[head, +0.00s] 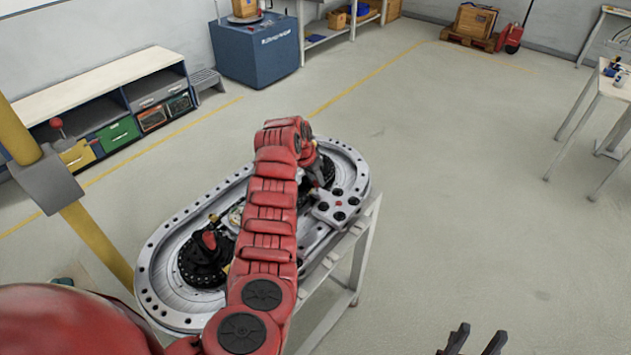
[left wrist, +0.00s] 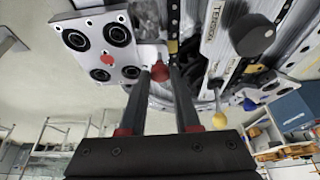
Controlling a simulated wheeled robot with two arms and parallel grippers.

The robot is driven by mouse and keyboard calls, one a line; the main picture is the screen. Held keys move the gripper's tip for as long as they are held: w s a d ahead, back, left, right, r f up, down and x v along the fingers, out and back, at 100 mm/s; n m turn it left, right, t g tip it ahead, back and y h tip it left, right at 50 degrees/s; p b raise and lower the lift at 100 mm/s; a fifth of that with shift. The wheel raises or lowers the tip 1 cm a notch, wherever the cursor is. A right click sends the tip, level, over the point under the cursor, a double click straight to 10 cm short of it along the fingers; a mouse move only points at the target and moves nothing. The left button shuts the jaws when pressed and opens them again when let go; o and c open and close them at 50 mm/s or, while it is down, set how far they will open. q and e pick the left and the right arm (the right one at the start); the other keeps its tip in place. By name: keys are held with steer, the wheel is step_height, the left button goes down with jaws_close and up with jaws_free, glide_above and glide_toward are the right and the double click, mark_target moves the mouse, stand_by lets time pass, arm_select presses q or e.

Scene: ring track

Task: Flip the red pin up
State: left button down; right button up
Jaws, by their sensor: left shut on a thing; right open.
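The red pin shows as a round red knob (left wrist: 160,72) in the left wrist view, between the fingertips of my left gripper (left wrist: 160,76). The gripper is shut on it, beside a pale plate (left wrist: 82,42) with black round sockets. The pin's shaft is hidden, so I cannot tell its tilt. In the head view my red left arm reaches over the oval ring track (head: 158,293) and hides much of its middle; the pin cannot be made out there. My right gripper (head: 472,341) is open and empty at the bottom edge, right of the track.
A black round unit with a red part (head: 208,240) sits at the track's left end. In the left wrist view, a dark knob (left wrist: 252,35) and a yellow knob (left wrist: 219,121) stand right of the fingers. Open floor (head: 480,200) lies right of the track's stand.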

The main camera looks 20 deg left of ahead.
arm_select(q)
steer(key=c, duration=0.6)
jaws_free()
steer(key=shift+r, duration=0.2)
steer(key=b+v, duration=0.1)
steer(key=v, duration=1.6)
steer(key=shift+s, duration=0.15)
